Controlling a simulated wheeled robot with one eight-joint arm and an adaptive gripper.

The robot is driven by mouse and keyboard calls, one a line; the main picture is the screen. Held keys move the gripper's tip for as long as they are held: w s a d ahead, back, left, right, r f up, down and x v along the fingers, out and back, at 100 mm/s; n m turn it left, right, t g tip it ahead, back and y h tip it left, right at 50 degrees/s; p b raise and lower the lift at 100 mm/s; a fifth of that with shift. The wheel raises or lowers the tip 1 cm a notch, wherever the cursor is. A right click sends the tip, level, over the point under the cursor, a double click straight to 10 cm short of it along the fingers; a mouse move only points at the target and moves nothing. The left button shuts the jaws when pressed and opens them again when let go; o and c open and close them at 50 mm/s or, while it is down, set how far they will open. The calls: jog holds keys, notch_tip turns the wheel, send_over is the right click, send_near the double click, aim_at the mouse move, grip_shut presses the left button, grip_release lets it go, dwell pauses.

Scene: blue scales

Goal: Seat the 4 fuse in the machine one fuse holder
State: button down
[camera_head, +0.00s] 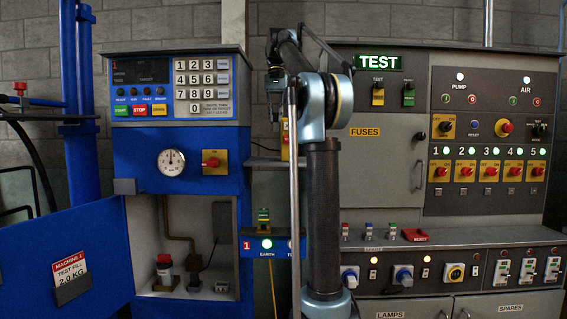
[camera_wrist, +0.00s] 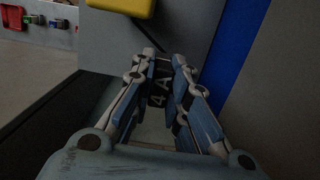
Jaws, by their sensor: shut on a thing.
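My gripper (camera_wrist: 163,68) is shut on the 4 fuse (camera_wrist: 159,88), a dark piece with white "4A" lettering between the fingers in the wrist view. In the head view my gripper (camera_head: 275,88) hangs high, just right of the blue machine one (camera_head: 178,140). The fuse cannot be made out clearly there. Machine one has a keypad, a round gauge and an open lower compartment. I cannot tell for sure which part is its fuse holder. A yellow block (camera_wrist: 122,6) lies beyond the fingers in the wrist view.
The open blue door (camera_head: 65,265) stands at the lower left. A yellow-green plug (camera_head: 264,216) stands on the earth/test bracket. A red reject tray (camera_head: 415,235) lies on the bench ledge. The grey FUSES cabinet (camera_head: 385,165) is right of my arm.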

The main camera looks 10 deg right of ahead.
jog(key=shift+f, duration=5)
jog(key=c, duration=1.6)
grip_release()
jog(key=shift+f, duration=0.1)
jog(key=shift+o, duration=0.2)
